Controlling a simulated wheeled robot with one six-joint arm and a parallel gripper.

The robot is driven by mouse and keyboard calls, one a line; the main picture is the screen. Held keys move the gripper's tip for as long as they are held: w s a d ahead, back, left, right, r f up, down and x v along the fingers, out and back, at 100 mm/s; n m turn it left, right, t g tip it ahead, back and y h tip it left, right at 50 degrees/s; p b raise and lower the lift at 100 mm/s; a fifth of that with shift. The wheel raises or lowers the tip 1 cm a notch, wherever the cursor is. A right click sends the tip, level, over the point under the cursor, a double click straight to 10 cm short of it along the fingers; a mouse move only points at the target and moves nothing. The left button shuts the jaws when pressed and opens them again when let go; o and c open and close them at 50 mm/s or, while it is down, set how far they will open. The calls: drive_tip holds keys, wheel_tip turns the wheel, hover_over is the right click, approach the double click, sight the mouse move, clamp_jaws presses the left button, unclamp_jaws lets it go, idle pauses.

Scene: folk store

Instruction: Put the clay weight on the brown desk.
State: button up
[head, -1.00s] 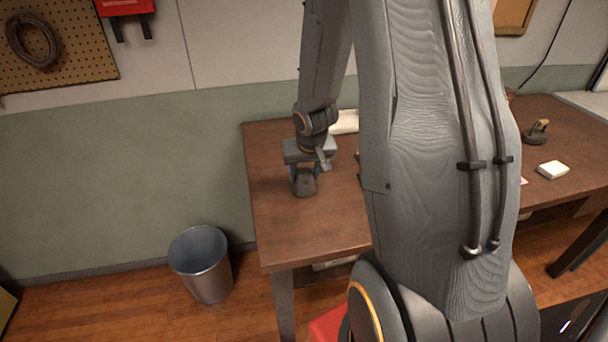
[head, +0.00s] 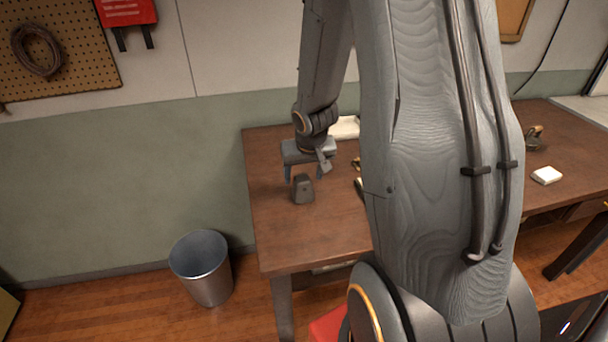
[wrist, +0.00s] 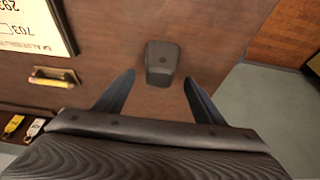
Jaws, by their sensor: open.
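The clay weight, a small dark grey block with a hole in it, (head: 302,189) stands on the brown desk (head: 275,230) near its left end. In the wrist view the weight (wrist: 161,62) sits just beyond and between my fingertips, apart from both. My gripper (head: 304,172) is open and empty behind the weight in the head view. Its two fingers also show in the wrist view (wrist: 158,85), spread apart. My arm hides the middle of the desk in the head view.
A metal bin (head: 202,267) stands on the floor left of the desk. A white block (head: 546,175) and a dark object (head: 534,138) lie on the desk's right part. The wrist view shows a printed sheet (wrist: 38,25), a yellow-brown object (wrist: 53,77) and tags (wrist: 13,126).

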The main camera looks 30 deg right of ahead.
drive_tip(key=d+p+v, duration=0.1)
drive_tip(key=p+v, duration=0.5)
drive_tip(key=v, duration=0.2)
drive_tip(key=s+a+r+n+g, duration=0.1)
drive_tip(key=s+a+r, duration=0.3)
drive_tip(key=a, duration=0.3)
drive_tip(key=s+a+r+n+y, duration=0.1)
drive_tip(key=s+a+r+n, duration=0.1)
drive_tip(key=s+a+r, duration=0.2)
drive_tip(key=s+a, duration=0.3)
drive_tip(key=shift+s+a+r+g, duration=0.2)
drive_tip(key=shift+s+a+g, duration=0.1)
drive_tip(key=shift+a+g, duration=0.1)
wheel_tip(320, 180, down, 12)
drive_tip(key=g+b, duration=0.1)
drive_tip(key=b, duration=1)
drive_tip(key=shift+w, duration=0.4)
